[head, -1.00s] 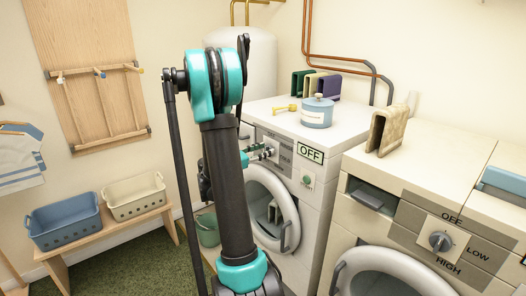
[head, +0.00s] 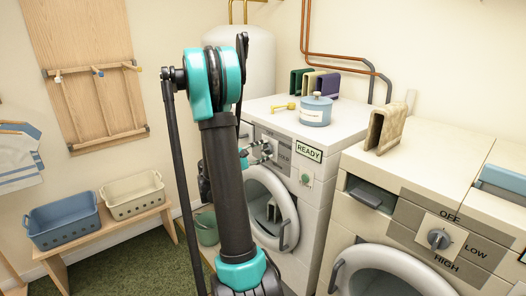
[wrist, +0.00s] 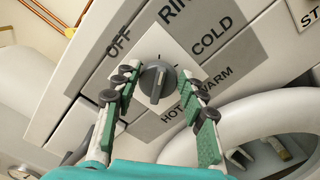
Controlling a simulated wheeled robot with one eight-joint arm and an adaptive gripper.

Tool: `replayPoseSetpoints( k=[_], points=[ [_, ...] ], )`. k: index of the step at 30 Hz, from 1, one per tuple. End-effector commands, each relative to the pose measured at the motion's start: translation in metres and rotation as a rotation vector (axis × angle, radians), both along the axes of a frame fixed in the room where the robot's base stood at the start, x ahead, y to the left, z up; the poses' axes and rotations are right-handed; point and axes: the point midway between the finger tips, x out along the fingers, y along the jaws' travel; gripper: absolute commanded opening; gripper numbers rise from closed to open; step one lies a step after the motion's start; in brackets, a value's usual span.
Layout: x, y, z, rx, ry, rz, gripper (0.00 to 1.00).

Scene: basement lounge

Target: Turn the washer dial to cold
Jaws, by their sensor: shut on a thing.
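The washer (head: 325,190) on the left has a display sign (head: 308,151) reading READY. Its grey dial (wrist: 158,82) shows in the wrist view on a pale plate, with the labels OFF, RIN..., COLD (wrist: 211,34), WARM and HOT around it. The dial's ridge runs roughly up and down in that view; I cannot tell for sure which label it marks. In the head view my gripper (head: 262,153) is at the washer's panel, and the dial is largely hidden.
A second washer (head: 440,238) with its own dial stands at the right. A blue canister (head: 316,112), a yellow object (head: 284,106) and folded cloths lie on the left washer. A bench (head: 120,226) with two baskets is at the left. A green bucket (head: 207,229) sits behind my arm.

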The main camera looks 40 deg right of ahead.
Motion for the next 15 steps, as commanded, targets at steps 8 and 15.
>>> replayPoseSetpoints(
  k=[8,15],
  points=[
    [-0.0018,0.0003,-0.0038,0.023,-0.261,0.0,0.13],
    [-0.0023,0.0002,-0.0065,0.039,-0.466,0.0,0.13]
  ],
)
